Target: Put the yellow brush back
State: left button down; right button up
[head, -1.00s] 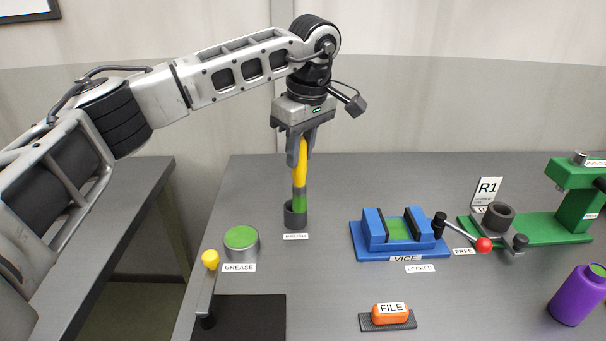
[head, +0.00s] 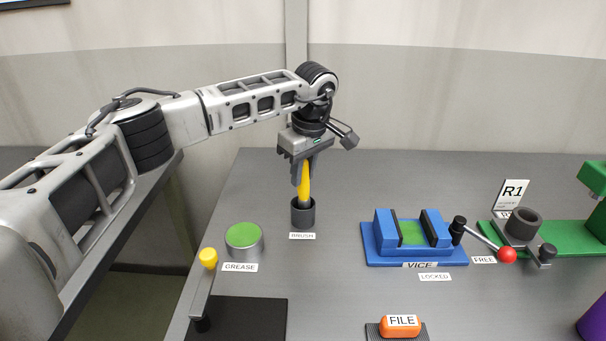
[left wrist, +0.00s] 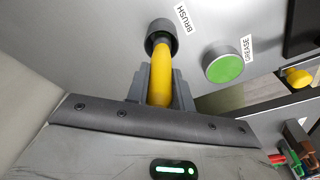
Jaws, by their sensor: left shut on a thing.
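The yellow brush (head: 304,184) stands upright with its lower end inside the dark grey cup (head: 303,214) that has the BRUSH label in front of it. The brush's green lower part is hidden in the cup. My left gripper (head: 303,176) is shut on the yellow handle just above the cup's rim. In the left wrist view the yellow brush (left wrist: 161,82) runs from between my fingers into the cup (left wrist: 161,32). My right gripper is not in view.
A grease tin (head: 244,238) with a green top stands front-left of the cup. A lever with a yellow knob (head: 208,258) is nearer me. The blue vice (head: 412,240) is to the right, with an orange file (head: 400,327) in front. Table between cup and vice is clear.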

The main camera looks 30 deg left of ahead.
pick_arm(q)
jog(key=shift+d+r, duration=0.1)
jog(key=shift+r, duration=0.15)
jog(key=c, duration=1.2)
grip_release()
jog(key=shift+f, duration=0.1)
notch_tip(320, 180, up, 12)
jog(key=d+b, duration=0.1)
jog(key=shift+s+d, duration=0.3)
jog(key=shift+d, duration=0.05)
